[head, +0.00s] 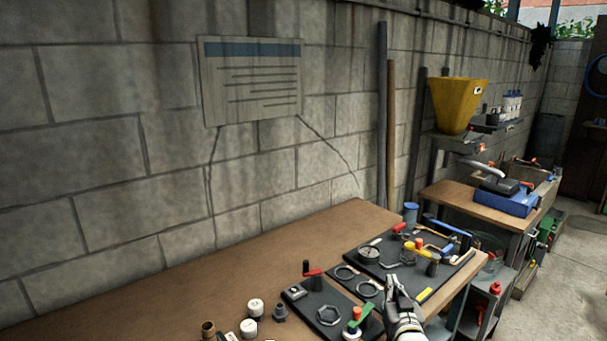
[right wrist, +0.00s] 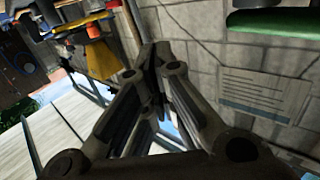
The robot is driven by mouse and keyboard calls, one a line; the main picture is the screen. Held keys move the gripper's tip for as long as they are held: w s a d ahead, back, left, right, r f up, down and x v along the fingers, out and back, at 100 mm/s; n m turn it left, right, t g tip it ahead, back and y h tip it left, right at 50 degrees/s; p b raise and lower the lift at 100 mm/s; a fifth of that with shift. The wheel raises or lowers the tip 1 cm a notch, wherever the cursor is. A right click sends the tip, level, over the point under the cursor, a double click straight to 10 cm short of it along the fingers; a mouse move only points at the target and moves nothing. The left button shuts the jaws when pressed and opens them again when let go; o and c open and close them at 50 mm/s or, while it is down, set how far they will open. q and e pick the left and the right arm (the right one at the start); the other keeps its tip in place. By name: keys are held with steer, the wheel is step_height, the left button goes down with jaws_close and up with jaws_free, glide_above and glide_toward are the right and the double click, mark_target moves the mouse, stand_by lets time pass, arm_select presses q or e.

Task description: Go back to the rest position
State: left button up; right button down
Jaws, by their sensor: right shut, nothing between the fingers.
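My right gripper (head: 398,292) is at the lower right of the head view, above the front part of the workbench (head: 200,285). Its fingers are together with nothing between them. In the right wrist view the shut fingers (right wrist: 157,75) fill the middle, with the block wall and the sign behind them. My left gripper does not show in either view.
A black mat (head: 440,283) with a gauge, rings and hand tools lies on the bench near the gripper. Several white caps (head: 255,307) and fittings stand at the front. A yellow hopper (head: 456,105) and a blue case (head: 505,202) are farther right. Floor (head: 575,265) is clear at right.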

steer(key=s+f+g, duration=0.1)
steer(key=s+f, duration=0.2)
steer(key=s+f+g, duration=0.2)
steer(key=s+f, duration=0.1)
steer(key=s, duration=0.1)
steer(key=shift+s+f+n, duration=0.25)
steer(key=shift+f+n, duration=0.05)
steer(key=s+a+f+n+g, duration=0.15)
steer(key=s+g, duration=0.25)
steer(key=s, duration=0.9)
steer(key=s+f+g, duration=0.3)
steer(key=s, duration=1.1)
steer(key=s+a+f+g, duration=0.15)
steer(key=s+g, duration=0.25)
steer(key=s, duration=0.9)
step_height(320, 180, down, 24)
steer(key=s+f+g, duration=0.1)
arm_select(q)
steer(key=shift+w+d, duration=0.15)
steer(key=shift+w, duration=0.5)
arm_select(e)
steer(key=s+d+f, duration=0.1)
steer(key=s+f, duration=0.7)
steer(key=s+d+f+g, duration=0.1)
steer(key=s+d+f, duration=0.1)
steer(key=s+f, duration=0.7)
steer(key=shift+s+d+f+g, duration=0.2)
steer(key=shift+s+d+g, duration=0.05)
steer(key=shift+d+g, duration=0.05)
steer(key=shift+n, duration=0.25)
